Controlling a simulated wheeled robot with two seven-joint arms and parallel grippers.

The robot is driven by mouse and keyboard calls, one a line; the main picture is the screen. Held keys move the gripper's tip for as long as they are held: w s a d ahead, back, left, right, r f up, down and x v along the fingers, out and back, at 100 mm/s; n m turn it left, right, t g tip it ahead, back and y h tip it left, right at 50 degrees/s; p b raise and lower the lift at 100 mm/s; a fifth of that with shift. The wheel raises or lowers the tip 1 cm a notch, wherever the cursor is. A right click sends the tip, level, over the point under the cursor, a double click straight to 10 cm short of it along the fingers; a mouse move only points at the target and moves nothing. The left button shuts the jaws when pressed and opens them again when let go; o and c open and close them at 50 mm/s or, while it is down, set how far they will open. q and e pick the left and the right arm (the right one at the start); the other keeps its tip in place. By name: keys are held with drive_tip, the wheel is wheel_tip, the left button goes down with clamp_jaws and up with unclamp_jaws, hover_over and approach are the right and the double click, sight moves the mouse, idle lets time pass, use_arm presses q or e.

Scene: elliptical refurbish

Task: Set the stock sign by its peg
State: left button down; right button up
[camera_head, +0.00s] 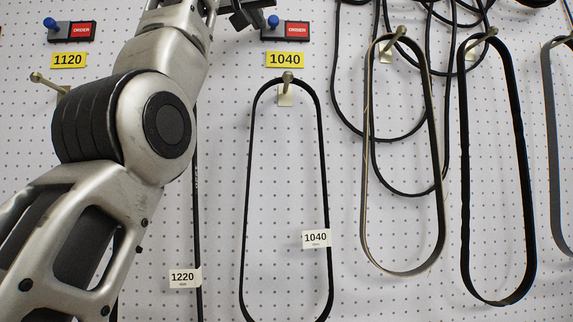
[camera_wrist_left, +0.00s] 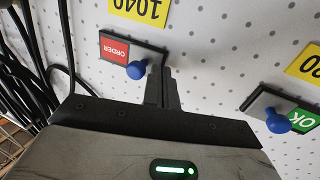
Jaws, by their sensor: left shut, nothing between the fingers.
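The stock sign above the yellow 1040 label (camera_head: 285,59) is a dark bar with a red ORDER face (camera_head: 293,30) and a blue knob (camera_head: 273,20) at its left end. In the left wrist view this sign (camera_wrist_left: 116,48) is upside down, with its blue knob (camera_wrist_left: 136,70) beside my fingers. My left gripper (camera_head: 254,19) is shut and empty, its fingertips close to the knob end of the bar; I cannot tell if they touch. The 1040 peg (camera_head: 288,80) holds a black belt (camera_head: 247,190). My right gripper is not in view.
Another ORDER sign (camera_head: 72,30) sits above the 1120 label (camera_head: 68,60). The left wrist view shows a green OK sign (camera_wrist_left: 302,119) with a blue knob. Several belts hang on pegs to the right (camera_head: 490,35). My left arm hides part of the pegboard.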

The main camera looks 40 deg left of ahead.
use_arm(q)
drive_tip(key=shift+w+d, duration=0.1)
drive_tip(key=shift+d, duration=0.05)
drive_tip(key=shift+w+d, duration=1.55)
drive_tip(key=shift+d, duration=0.3)
drive_tip(key=b, duration=0.2)
approach(289, 30)
drive_tip(key=shift+s+d, duration=0.35)
drive_tip(key=shift+d, duration=0.2)
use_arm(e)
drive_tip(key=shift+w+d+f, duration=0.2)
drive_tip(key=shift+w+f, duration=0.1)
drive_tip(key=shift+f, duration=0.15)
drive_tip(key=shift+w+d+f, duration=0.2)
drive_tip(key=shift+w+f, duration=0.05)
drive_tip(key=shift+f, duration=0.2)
use_arm(q)
drive_tip(key=b+v, duration=0.2)
drive_tip(key=v, duration=1.4)
drive_tip(key=shift+b, duration=0.4)
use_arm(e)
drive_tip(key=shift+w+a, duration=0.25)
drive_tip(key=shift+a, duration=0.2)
